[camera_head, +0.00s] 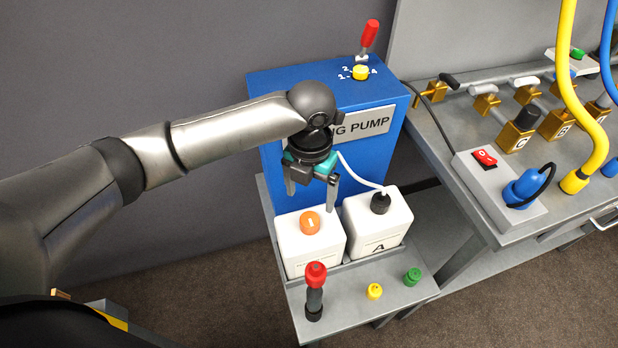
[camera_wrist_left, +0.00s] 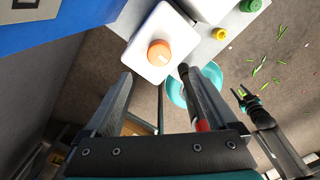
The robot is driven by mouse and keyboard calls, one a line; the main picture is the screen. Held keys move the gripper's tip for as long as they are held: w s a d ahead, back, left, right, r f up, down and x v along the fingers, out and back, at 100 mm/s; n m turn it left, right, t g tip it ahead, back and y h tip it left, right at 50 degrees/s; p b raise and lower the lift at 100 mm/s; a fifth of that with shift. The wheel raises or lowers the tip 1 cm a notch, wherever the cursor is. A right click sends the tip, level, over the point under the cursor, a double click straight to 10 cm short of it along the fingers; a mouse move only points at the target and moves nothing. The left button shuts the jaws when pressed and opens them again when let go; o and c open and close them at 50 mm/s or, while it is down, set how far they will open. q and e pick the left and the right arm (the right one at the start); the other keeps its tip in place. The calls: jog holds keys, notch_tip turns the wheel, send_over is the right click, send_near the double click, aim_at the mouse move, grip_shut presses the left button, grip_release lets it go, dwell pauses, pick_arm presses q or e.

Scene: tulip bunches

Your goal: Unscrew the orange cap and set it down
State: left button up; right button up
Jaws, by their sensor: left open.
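The orange cap (camera_head: 310,222) sits on top of the left white canister (camera_head: 322,250), which stands upright in the tray of a grey stand. My left gripper (camera_head: 311,198) is open and empty, with its fingers pointing down above and behind the cap. In the left wrist view the orange cap (camera_wrist_left: 159,53) shows ahead of the two spread fingers, apart from both. My right gripper (camera_wrist_left: 246,98) shows small at the right of the left wrist view; its jaws are unclear. It is out of the head view.
A second canister (camera_head: 379,225) with a black cap and white tube stands to the right. A red-topped tool (camera_head: 315,290), a yellow cap (camera_head: 375,291) and a green cap (camera_head: 412,276) are on the stand's front ledge. The blue pump (camera_head: 280,100) rises behind. Bare ledge lies between tool and yellow cap.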

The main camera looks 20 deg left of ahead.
aim_at(310, 218)
pick_arm(q)
notch_tip(310, 218, down, 9)
jog(key=shift+f+b, duration=0.15)
jog(key=shift+b, duration=0.95)
jog(key=shift+f, duration=0.45)
pick_arm(e)
jog(key=f, duration=0.1)
jog(key=w+a+f, duration=0.1)
jog(key=shift+w+f, duration=0.3)
pick_arm(q)
jog(key=shift+c, duration=0.4)
jog(key=c, duration=1.3)
jog(key=shift+r+n+p, duration=0.15)
jog(key=shift+n+p, duration=1.1)
jog(key=shift+n, duration=0.15)
jog(key=shift+c, duration=0.2)
jog(key=shift+w+n+p, duration=0.1)
jog(key=shift+n+p, duration=0.6)
jog(key=shift+n, duration=0.5)
pick_arm(e)
jog(key=r, duration=0.4)
jog(key=shift+s+d+r, duration=0.1)
jog(key=shift+s+d, duration=0.1)
jog(key=shift+d, duration=0.1)
